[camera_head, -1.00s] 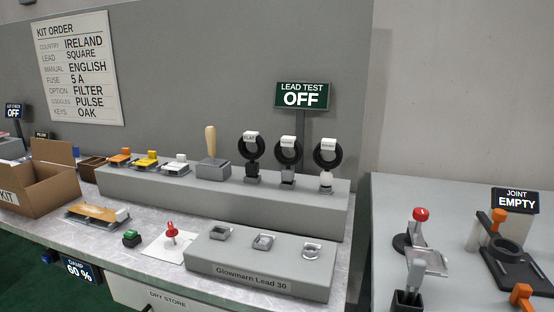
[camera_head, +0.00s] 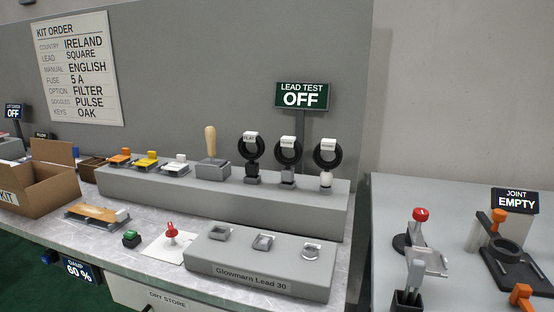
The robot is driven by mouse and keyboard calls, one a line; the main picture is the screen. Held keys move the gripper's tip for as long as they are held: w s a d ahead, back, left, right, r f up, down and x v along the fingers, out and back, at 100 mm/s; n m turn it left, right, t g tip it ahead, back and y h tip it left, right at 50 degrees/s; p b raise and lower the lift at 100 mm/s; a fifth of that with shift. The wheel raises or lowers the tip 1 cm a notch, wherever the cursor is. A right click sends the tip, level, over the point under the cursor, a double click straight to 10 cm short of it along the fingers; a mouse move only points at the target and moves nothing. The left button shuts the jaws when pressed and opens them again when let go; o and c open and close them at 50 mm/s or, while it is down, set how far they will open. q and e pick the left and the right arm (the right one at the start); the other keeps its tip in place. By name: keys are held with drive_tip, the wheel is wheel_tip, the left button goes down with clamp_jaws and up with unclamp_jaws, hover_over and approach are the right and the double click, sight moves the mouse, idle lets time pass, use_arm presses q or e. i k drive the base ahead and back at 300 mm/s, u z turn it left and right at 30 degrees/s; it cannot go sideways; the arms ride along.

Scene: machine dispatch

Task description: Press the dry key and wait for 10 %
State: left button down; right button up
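A dark display (camera_head: 82,271) on the front of the bench at the lower left reads "DAMP 60 %". A small blue block (camera_head: 48,257) sits on the bench front just left of it; no lettering on it can be read, so I cannot tell whether it is the dry key. A green button on a dark base (camera_head: 131,238) stands on the bench top. A drawer front (camera_head: 165,299) labelled "DRY STORE" is partly cut off by the lower edge. Neither of my grippers shows in the head view.
An open cardboard kit box (camera_head: 40,197) stands at the left. A red-topped piece (camera_head: 171,231) stands on a white sheet. A grey block (camera_head: 260,283) reads "Glowmarn Lead 30". The "LEAD TEST" sign (camera_head: 302,96) reads OFF. The joint sign (camera_head: 515,200) at the right reads EMPTY.

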sight(46, 259)
drive_tip(key=k, duration=1.35)
drive_tip(key=u, duration=0.25)
drive_tip(key=i, duration=0.3)
drive_tip(key=u, duration=0.8)
drive_tip(key=i, duration=1.55)
drive_tip(key=z, duration=0.85)
